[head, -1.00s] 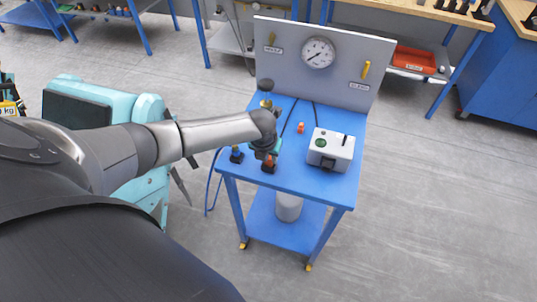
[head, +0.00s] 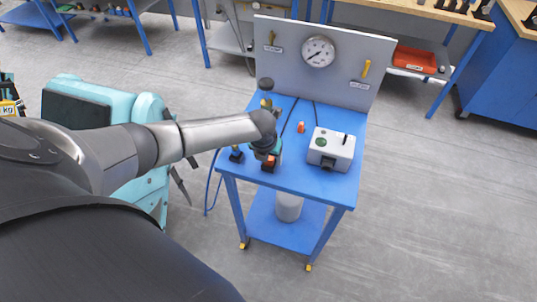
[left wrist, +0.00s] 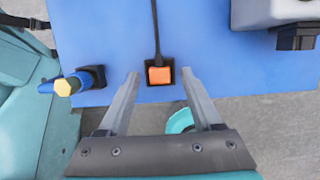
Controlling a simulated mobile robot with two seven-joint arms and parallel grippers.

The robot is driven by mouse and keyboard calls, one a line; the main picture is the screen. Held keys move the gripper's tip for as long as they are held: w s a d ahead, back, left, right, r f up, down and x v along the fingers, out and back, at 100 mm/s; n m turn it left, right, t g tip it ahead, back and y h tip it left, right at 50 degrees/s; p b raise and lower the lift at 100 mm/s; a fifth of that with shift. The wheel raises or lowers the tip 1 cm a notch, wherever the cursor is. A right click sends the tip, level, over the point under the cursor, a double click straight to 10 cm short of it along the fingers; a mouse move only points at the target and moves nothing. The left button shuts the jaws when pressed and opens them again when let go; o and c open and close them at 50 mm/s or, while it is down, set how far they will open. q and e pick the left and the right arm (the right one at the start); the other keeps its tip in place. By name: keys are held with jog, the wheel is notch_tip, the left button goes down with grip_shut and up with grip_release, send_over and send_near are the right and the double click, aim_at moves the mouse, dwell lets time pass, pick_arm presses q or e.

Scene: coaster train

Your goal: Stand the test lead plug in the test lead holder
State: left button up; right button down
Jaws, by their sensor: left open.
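The orange test lead plug (left wrist: 160,75) sits inside the black square test lead holder (left wrist: 173,78) in the left wrist view, seen nearly end-on, with a black lead running from it toward the back. In the head view the plug (head: 271,159) shows at the table's front left, over the dark holder (head: 266,169). My left gripper (head: 268,151) is right at it; in the left wrist view its fingers are spread, one on each side of the plug, with visible gaps. How deep the plug sits is hard to tell. My right gripper is out of view.
A blue hose end with a yellow tip (left wrist: 65,87) stands in another black holder to the left. A grey box (head: 331,149) stands at the right of the blue table (head: 310,181). A small orange piece (head: 301,127) lies behind. A gauge panel (head: 335,75) closes the back.

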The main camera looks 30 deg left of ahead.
pick_arm(q)
jog(key=p+v, duration=0.1)
jog(key=v, duration=1.4)
jog(key=shift+p, duration=0.4)
jog(key=shift+d, duration=0.1)
